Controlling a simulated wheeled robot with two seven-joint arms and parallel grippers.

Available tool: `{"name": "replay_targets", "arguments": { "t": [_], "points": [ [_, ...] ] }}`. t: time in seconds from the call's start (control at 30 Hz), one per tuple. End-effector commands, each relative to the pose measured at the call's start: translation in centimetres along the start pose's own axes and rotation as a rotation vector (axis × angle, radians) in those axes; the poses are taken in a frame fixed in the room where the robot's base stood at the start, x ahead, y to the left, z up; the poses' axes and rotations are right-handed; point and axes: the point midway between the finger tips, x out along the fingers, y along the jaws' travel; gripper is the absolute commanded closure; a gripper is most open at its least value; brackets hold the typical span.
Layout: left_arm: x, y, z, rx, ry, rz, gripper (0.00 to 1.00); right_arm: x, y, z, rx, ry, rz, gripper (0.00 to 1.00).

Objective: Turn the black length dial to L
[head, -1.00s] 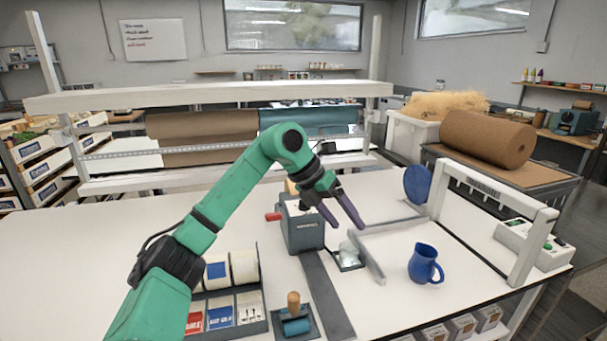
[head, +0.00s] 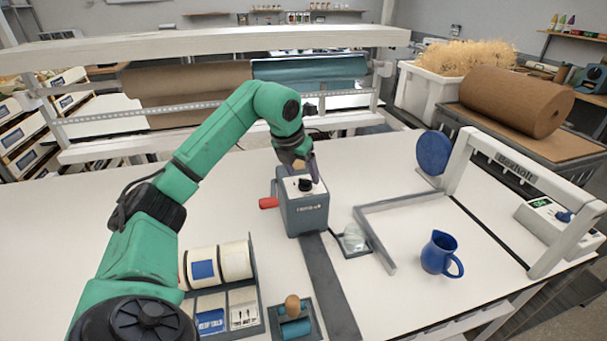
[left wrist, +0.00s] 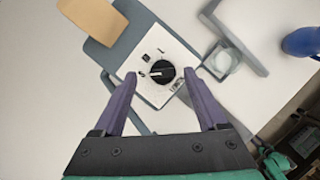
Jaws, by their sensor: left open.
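The black length dial (head: 305,185) sits on the white top plate of a grey dispenser (head: 308,217). In the left wrist view the round black dial (left wrist: 162,71) shows S, M and L marks around it, and its white pointer line appears to face S. My left gripper (left wrist: 160,79) is open, with its purple fingers on either side of the dial. In the head view the left gripper (head: 310,168) is just above the dispenser's top. Whether the fingers touch the dial cannot be told. My right gripper is not in view.
A red handle (head: 268,203) sticks out at the dispenser's left. A tape roll rack (head: 255,290) and wooden-handled tool (head: 292,308) are in front. The table's left is clear.

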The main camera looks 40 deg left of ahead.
Motion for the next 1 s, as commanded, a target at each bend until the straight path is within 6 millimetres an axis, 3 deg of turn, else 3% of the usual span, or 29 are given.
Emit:
{"name": "replay_targets", "arguments": {
  "t": [0.17, 0.37, 0.4, 0.6, 1.0],
  "points": [
    [1.8, -0.1, 0.0, 0.002, 0.000, -0.002, 0.25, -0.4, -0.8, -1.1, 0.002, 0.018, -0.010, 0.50],
    [1.9, -0.1, 0.0, 0.002, -0.002, -0.002, 0.25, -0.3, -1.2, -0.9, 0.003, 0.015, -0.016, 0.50],
    [1.9, -0.1, 0.0, 0.001, -0.002, -0.002, 0.29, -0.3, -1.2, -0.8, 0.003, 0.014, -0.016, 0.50],
    [1.9, -0.1, 0.0, 0.001, -0.002, -0.002, 1.00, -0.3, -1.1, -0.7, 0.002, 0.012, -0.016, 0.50],
    [1.8, 0.1, 0.1, 0.050, -0.001, -0.021, 1.00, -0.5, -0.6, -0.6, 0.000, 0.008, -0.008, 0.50]
  ]
}}
